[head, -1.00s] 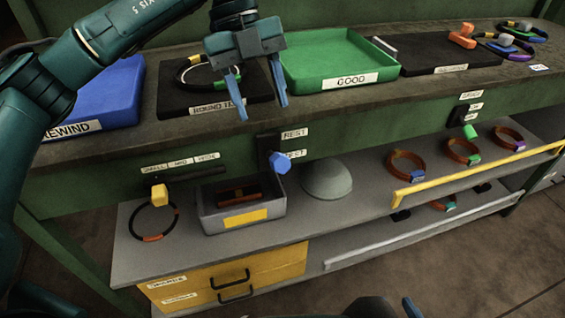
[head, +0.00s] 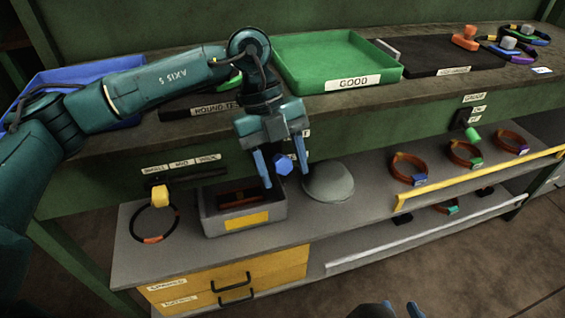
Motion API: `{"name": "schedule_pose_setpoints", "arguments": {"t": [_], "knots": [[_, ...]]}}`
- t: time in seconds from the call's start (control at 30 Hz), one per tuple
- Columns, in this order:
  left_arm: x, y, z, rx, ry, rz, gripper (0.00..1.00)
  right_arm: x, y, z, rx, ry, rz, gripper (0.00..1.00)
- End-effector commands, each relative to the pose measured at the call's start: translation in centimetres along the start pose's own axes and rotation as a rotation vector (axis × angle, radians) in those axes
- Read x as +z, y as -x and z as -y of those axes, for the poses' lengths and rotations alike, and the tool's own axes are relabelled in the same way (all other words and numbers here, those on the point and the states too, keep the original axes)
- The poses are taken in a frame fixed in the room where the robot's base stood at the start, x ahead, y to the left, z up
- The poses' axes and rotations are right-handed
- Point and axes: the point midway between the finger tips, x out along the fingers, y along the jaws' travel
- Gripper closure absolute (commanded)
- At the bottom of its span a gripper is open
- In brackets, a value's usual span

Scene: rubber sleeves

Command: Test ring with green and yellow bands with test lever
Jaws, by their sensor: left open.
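The test lever's blue knob (head: 283,164) sticks out below the bench edge, beside a REST label that is mostly covered. My left gripper (head: 284,177) is open and empty, with its blue fingers pointing down on either side of the knob in this view. I cannot tell whether they touch it. The dark ring with green and yellow bands (head: 233,85) lies on the black ROUND TEST mat (head: 175,113). My left arm hides most of it, and only a piece near its green band shows.
A green GOOD tray (head: 300,82) and a blue REWIND tray (head: 105,70) stand on the bench. A black mat (head: 440,58) lies to the right.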

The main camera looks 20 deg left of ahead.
Motion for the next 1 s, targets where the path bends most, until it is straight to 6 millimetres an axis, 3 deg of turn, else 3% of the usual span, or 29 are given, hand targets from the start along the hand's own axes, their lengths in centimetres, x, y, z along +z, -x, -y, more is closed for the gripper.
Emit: {"name": "schedule_pose_setpoints", "arguments": {"t": [0.67,1.0], "knots": [[-0.02,0.05,0.02,-0.001,-0.001,-0.001,1.00,0.07,0.03,0.13,-0.003,-0.001,0.003,0.64],[0.28,-0.01,0.23,-0.002,-0.004,0.013,1.00,0.24,-0.05,0.12,-0.003,0.000,0.002,0.64]]}}
